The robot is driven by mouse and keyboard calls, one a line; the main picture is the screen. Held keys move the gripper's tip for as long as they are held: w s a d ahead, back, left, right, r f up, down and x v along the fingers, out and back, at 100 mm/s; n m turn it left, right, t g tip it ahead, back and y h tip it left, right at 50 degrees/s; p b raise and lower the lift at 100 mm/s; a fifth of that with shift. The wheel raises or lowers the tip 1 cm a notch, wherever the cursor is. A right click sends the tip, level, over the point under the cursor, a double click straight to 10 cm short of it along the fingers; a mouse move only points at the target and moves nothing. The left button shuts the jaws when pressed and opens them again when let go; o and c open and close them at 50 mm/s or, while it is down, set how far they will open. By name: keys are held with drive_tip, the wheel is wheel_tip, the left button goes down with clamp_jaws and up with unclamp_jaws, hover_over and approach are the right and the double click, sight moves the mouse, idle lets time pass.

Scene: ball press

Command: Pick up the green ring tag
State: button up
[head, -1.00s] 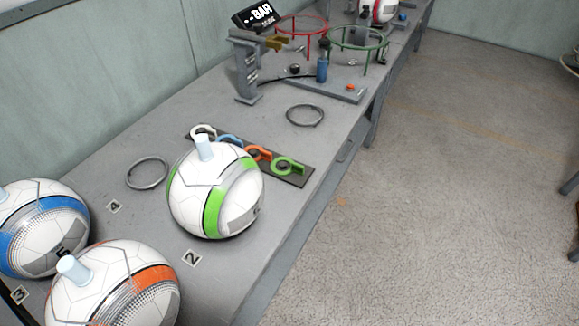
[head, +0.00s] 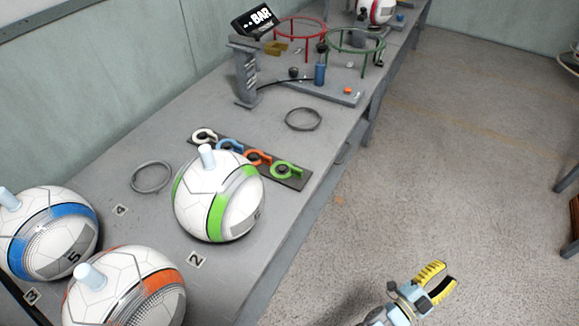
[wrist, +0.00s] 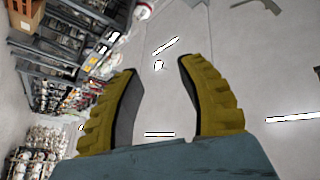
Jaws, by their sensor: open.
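The green ring tag (head: 284,169) lies at the right end of a dark strip (head: 292,181) on the grey bench, at the bench's front edge. White, blue and orange ring tags lie in a row to its left on the same strip. My gripper (head: 440,281) is at the lower right of the head view, over the floor and well away from the tag. Its yellow fingers are apart and empty. In the wrist view my gripper (wrist: 160,82) shows the same open fingers, with no ring tag in sight.
A green-striped ball (head: 220,200) stands just in front of the strip. Blue-striped (head: 48,232) and orange-striped (head: 125,290) balls stand lower left. Metal rings (head: 303,119) lie flat on the bench. The ball press (head: 321,70) stands farther back.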

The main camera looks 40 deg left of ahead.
drive_tip(key=w+a+f+m+g+y+p, duration=0.35)
drive_tip(key=w+a+f+g+y, duration=0.25)
drive_tip(key=w+a+f+g, duration=0.35)
drive_tip(key=m+g+y+p, duration=0.1)
drive_tip(key=g+y+p, duration=0.6)
drive_tip(key=g+y, duration=0.65)
approach(292, 169)
drive_tip(key=shift+g+h, duration=0.7)
drive_tip(key=shift+h, duration=0.05)
drive_tip(key=a+b, duration=0.1)
drive_tip(key=a, duration=0.1)
drive_tip(key=a+f+b, duration=0.1)
drive_tip(key=a, duration=0.1)
drive_tip(key=a+b, duration=0.2)
drive_tip(key=shift+w+f, duration=0.1)
drive_tip(key=shift+f, duration=0.2)
drive_tip(key=b+x, duration=0.2)
drive_tip(key=x, duration=0.2)
drive_tip(key=shift+s+a+f, duration=0.1)
drive_tip(key=shift+s+a, duration=0.1)
drive_tip(key=shift+a, duration=0.05)
clamp_jaws()
